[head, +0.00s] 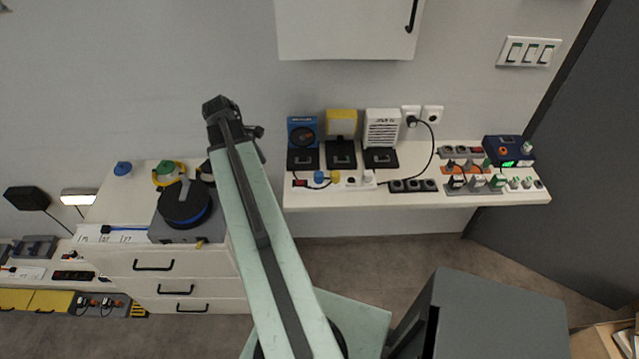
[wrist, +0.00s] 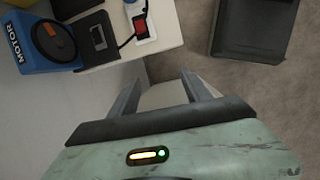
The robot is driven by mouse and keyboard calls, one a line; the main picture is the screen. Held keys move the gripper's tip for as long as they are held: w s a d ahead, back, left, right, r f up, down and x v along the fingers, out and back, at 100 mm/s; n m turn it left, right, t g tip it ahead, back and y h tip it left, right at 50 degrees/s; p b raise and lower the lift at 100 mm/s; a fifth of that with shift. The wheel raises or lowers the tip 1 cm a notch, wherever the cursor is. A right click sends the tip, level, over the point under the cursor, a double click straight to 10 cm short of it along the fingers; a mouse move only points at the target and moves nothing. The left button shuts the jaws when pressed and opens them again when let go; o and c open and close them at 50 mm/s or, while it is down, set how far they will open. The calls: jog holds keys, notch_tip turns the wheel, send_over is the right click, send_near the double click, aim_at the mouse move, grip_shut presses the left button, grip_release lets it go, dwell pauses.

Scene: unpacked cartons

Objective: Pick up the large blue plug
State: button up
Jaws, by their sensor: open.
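A large round blue plug (head: 122,169) stands on the white cabinet top at the left in the head view. A smaller blue plug (head: 318,177) sits in a white power strip on the shelf; a sliver of blue also shows at the top edge in the wrist view. My gripper (wrist: 160,92) is open, with nothing between its fingers, in front of the wall and floor beside the shelf. In the head view my arm reaches up between cabinet and shelf, well right of the large blue plug; the fingertips cannot be made out there.
A black reel (head: 184,204) and a yellow-rimmed plug (head: 166,173) are right of the large blue plug. A lamp (head: 78,197) stands to its left. The blue motor box (wrist: 45,42) and power strip (wrist: 145,28) are near my gripper. A wall cupboard (head: 345,30) hangs above.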

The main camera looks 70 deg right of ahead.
jog(key=n+g, duration=0.1)
send_near(317, 174)
notch_tip(317, 174, down, 2)
jog(key=b+x, duration=0.2)
jog(key=shift+s+d+f+b, duration=0.15)
jog(key=shift+d+b, duration=0.05)
jog(key=shift+b, duration=0.2)
jog(key=b+x, duration=0.5)
jog(key=x, duration=0.1)
jog(key=shift+s, duration=0.15)
jog(key=shift+r, duration=0.3)
grip_shut()
